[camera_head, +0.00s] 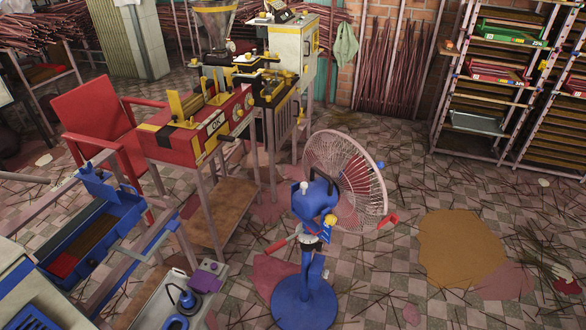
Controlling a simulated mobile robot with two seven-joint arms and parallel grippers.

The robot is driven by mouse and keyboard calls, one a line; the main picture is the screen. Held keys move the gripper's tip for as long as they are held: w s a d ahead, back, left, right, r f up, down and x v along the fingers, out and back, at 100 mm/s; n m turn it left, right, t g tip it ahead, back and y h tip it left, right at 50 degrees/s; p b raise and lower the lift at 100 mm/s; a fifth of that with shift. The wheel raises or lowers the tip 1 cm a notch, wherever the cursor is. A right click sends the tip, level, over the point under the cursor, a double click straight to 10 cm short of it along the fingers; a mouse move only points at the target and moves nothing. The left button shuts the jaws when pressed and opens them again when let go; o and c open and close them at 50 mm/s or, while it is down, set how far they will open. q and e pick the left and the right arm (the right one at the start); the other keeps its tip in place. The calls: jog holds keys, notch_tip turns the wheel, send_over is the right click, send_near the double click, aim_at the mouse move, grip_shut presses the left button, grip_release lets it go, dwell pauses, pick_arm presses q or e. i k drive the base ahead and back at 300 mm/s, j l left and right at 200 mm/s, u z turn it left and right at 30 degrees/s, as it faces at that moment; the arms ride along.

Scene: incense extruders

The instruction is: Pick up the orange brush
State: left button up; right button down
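I cannot make out an orange brush for certain. A small orange item (449,44) sits at the left edge of the shelf rack, too small to identify. A red-handled item (280,245) shows beside the blue fan stand, and a red piece (388,219) shows at the right of the fan cage; I cannot tell what either is. Neither of my grippers is in view.
A blue pedestal fan (304,299) stands mid-floor. A red and yellow machine (196,125) and a red chair (100,122) are to its left. A blue trough (82,246) is at lower left. Shelf racks (443,98) stand back right. Sticks litter the tiled floor.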

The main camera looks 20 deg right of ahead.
aim_at(449, 45)
jog(key=z, duration=1.4)
